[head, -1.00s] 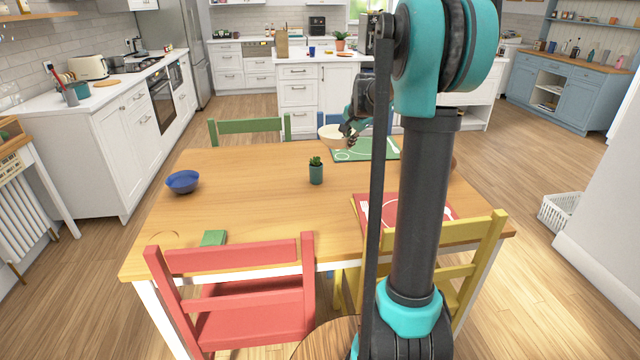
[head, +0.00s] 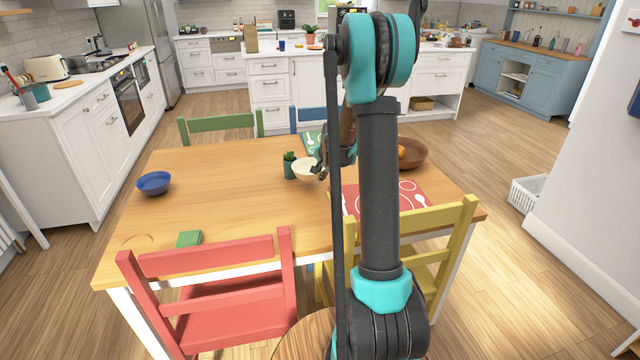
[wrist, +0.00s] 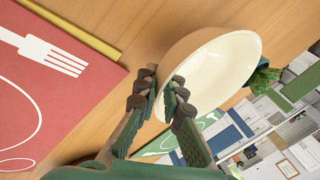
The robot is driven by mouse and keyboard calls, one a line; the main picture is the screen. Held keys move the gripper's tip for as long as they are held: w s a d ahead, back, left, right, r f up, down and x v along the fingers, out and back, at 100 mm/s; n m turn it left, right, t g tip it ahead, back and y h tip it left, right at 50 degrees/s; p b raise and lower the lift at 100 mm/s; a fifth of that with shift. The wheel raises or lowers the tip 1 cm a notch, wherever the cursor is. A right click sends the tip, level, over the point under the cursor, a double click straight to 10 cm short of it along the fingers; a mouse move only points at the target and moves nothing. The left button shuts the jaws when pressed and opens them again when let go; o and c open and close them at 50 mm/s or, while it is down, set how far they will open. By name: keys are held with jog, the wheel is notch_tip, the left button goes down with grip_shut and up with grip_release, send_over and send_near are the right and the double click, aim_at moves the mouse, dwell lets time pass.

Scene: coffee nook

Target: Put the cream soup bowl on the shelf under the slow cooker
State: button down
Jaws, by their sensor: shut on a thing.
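The cream soup bowl (head: 304,171) is in my gripper (head: 323,170), above the wooden table, just right of the small potted plant in the head view. In the wrist view the bowl (wrist: 220,72) is large and tilted, with its pale inside showing and no contents visible. My gripper (wrist: 158,97) is shut on the bowl's near rim. I cannot make out a slow cooker or the shelf under it in either view.
The table (head: 215,205) also bears a blue bowl (head: 153,183), a potted plant (head: 290,166), a red placemat (head: 410,197) and a brown bowl (head: 415,153). Chairs surround it. A white island (head: 285,93) stands behind. Floor is open right of the table, near a white basket (head: 527,195).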

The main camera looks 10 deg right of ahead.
jog(key=shift+f, duration=1.65)
jog(key=shift+f, duration=0.1)
jog(key=c, duration=1.9)
grip_release()
